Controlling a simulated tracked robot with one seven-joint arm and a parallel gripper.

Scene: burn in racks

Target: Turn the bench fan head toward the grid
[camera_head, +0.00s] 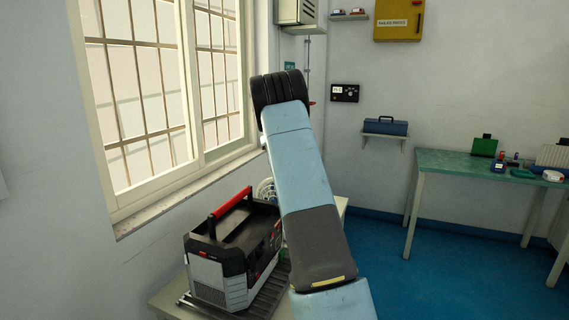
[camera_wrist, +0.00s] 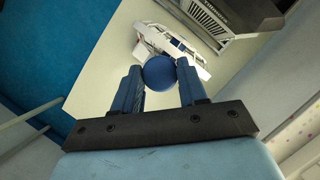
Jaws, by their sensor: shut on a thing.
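The bench fan shows in the wrist view as a white framed head (camera_wrist: 195,63) with a round blue knob (camera_wrist: 160,73) on the near side. My gripper (camera_wrist: 159,79) has its two blue fingers on either side of the knob and is shut on it. In the head view only a small part of the white round fan head (camera_head: 266,189) shows; my arm covers the rest and hides the gripper. A barred grid (camera_head: 140,75) shows at the window on the left; I cannot tell whether this is the task's grid.
A grey and black case with a red handle (camera_head: 228,250) stands beside the fan on a cream bench (camera_head: 168,296). A green table (camera_head: 455,163) with small items stands at the right. A blue toolbox (camera_head: 386,126) sits on a wall shelf. Blue floor (camera_head: 385,250) is clear between.

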